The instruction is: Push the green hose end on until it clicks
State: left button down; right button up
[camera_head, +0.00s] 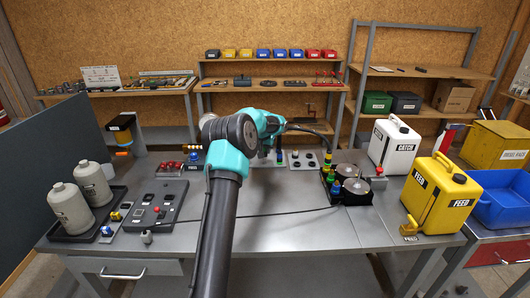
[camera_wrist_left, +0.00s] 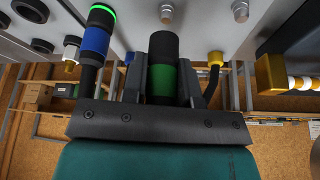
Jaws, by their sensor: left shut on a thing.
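The green hose end is a black cylinder with a green band (camera_wrist_left: 162,82), seen in the left wrist view between the two fingers of my left gripper (camera_wrist_left: 162,72). The gripper is shut on it, one finger against each side. Its black far end points at a light grey panel (camera_wrist_left: 212,20); whether it touches a fitting there is hidden. In the head view, my left gripper (camera_head: 266,150) is at the back middle of the bench and mostly covers the hose end. My right gripper is not in view.
A blue connector with a green ring (camera_wrist_left: 96,38) stands close beside the held one. A yellow-collared fitting (camera_wrist_left: 215,60) is on the other side. White (camera_head: 394,146) and yellow (camera_head: 440,194) jugs stand at right. The front middle of the bench is mostly clear.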

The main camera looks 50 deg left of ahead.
pick_arm(q)
jog(key=shift+r, duration=1.1)
jog(key=w+d+r+m+h, duration=0.1)
jog(key=w+d+r, duration=0.15)
jog(key=d, duration=0.45)
jog(key=w+d+r+m, duration=0.1)
jog(key=w+d+m, duration=0.15)
jog(key=d, duration=0.45)
notch_tip(320, 180, up, 5)
jog(key=m+h, duration=0.1)
jog(key=m, duration=0.2)
send_over(333, 173)
jog(key=w, duration=0.1)
jog(key=shift+a+n+t, duration=0.25)
jog(key=shift+a+t, duration=0.05)
jog(key=shift+t, duration=0.1)
jog(key=shift+f, duration=0.2)
jog(key=shift+f, duration=2.4)
jog(key=shift+f, duration=1.45)
